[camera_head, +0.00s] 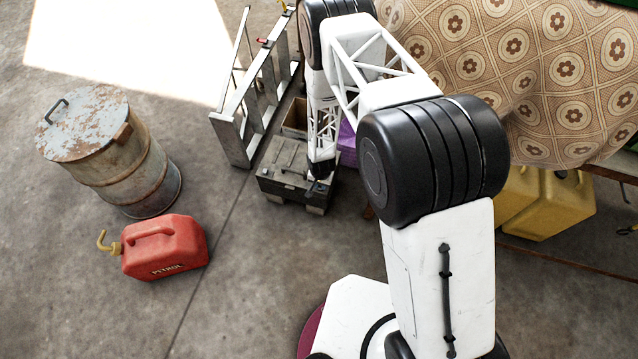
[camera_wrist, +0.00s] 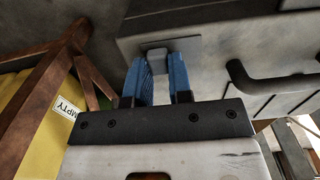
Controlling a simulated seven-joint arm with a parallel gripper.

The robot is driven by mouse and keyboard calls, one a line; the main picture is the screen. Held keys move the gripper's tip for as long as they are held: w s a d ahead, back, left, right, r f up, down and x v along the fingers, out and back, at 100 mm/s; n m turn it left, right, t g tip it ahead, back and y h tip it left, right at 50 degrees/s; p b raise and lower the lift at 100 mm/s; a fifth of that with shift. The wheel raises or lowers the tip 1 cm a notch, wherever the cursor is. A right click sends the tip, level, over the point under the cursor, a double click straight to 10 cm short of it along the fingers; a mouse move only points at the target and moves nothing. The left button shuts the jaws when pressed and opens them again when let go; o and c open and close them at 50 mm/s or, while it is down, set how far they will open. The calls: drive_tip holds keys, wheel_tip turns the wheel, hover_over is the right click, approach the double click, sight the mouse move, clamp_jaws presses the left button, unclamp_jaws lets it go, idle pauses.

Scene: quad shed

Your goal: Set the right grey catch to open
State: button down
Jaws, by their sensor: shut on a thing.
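The dark grey case (camera_head: 285,165) sits on the floor, with my gripper (camera_head: 318,180) at the right part of its front. In the wrist view the case (camera_wrist: 215,40) fills the upper right. My gripper's two blue fingers (camera_wrist: 161,80) are shut on a small grey catch (camera_wrist: 157,55), which sits on a plate on the case's side. A dark handle (camera_wrist: 262,82) is to the right of the catch in that view. The fingers partly hide the catch, so its exact setting is hard to tell.
A metal ladder-like frame (camera_head: 240,125) stands left of the case. A red petrol can (camera_head: 165,248) and a rusty drum (camera_head: 120,165) stand further left. A cloth-covered table (camera_head: 520,80) and yellow cans (camera_head: 552,205) are to the right. The floor before the case is clear.

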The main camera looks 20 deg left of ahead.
drive_tip(key=c, duration=1)
unclamp_jaws()
drive_tip(key=shift+r, duration=0.1)
drive_tip(key=shift+r, duration=3.75)
